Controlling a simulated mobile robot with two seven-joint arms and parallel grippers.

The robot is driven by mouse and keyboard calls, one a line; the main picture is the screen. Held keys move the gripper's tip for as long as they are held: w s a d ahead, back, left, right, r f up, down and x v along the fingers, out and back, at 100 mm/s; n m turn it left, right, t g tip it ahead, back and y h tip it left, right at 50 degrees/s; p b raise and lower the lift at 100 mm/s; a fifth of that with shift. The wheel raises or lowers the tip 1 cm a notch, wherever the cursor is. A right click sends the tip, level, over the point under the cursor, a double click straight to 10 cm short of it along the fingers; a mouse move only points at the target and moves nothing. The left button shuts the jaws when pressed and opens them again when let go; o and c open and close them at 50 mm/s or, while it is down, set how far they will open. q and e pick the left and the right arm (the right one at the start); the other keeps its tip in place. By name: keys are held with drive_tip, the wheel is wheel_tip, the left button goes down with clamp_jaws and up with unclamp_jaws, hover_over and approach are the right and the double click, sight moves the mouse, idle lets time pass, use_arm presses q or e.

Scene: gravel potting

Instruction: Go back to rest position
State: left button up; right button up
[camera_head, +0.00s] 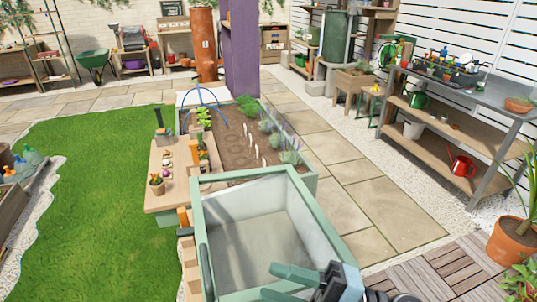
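My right gripper (330,284) shows at the bottom edge, dark and partly cut off, at the near right corner of a green-rimmed box (200,230). A pale green piece (293,275) extends left from it over the box's near side; I cannot tell whether it is a finger, a tool or part of the box. Whether the gripper is open or shut does not show clearly. The box has a pale grey inside and looks empty. My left gripper is not in view.
A metal-topped shelf table (480,96) stands at right, near a potted plant (510,243). Lawn (95,180) lies left; the paving (345,185) right of the bed is clear.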

drive_tip(key=d+f+m+t+h+p, duration=0.1)
drive_tip(key=d+f+m+t+h, duration=0.55)
drive_tip(key=f+m, duration=0.35)
drive_tip(key=d+f+m+t+h+p, duration=0.1)
drive_tip(key=d+f+m+t+h, duration=0.6)
drive_tip(key=m, duration=0.6)
use_arm(q)
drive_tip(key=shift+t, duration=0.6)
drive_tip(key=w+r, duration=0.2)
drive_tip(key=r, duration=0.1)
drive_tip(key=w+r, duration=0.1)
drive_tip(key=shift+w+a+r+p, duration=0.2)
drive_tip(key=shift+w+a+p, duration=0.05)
drive_tip(key=shift+p, duration=0.15)
use_arm(e)
drive_tip(key=s+d+f+m+g+h, duration=0.2)
drive_tip(key=s+f+g, duration=0.2)
drive_tip(key=s+f, duration=0.4)
drive_tip(key=s+d+f+m+g+h, duration=0.2)
drive_tip(key=s+f+m+g+h, duration=0.1)
drive_tip(key=s+f, duration=0.5)
drive_tip(key=shift+s+d+g, duration=0.3)
drive_tip(key=shift+s+g, duration=0.45)
drive_tip(key=shift+g, duration=0.1)
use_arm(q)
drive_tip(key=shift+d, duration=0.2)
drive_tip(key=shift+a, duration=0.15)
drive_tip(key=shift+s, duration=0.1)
use_arm(e)
drive_tip(key=shift+f, duration=0.1)
